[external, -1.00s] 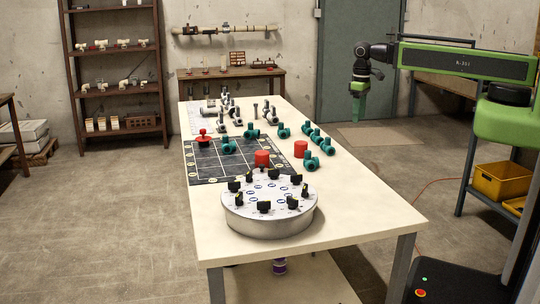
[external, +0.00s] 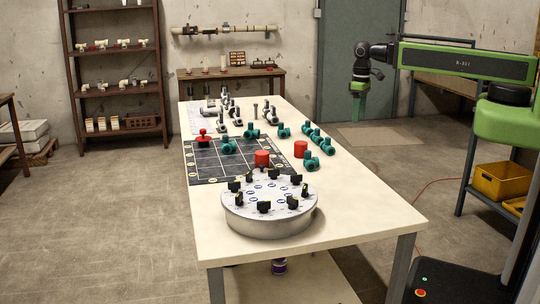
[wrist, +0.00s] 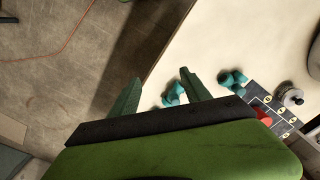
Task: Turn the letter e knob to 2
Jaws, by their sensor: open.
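The round silver dial box (external: 268,215) stands near the front end of the white table, with several black knobs (external: 264,206) around its top. The knob letters and numbers are too small to read, so I cannot tell which knob is letter e or where it points. My gripper (external: 359,103) hangs pointing down beyond the table's right edge, far from the dial box. In the wrist view my gripper (wrist: 158,92) shows two green fingers spread apart with nothing between them. A rounded edge at the right of the wrist view cannot be clearly identified.
A dark grid board (external: 215,165) lies behind the dial box. Red cylinders (external: 301,149) and several teal pipe fittings (external: 311,162) stand on the table's middle and right. Grey fittings (external: 222,124) are at the back. The table's front right corner (external: 370,215) is clear.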

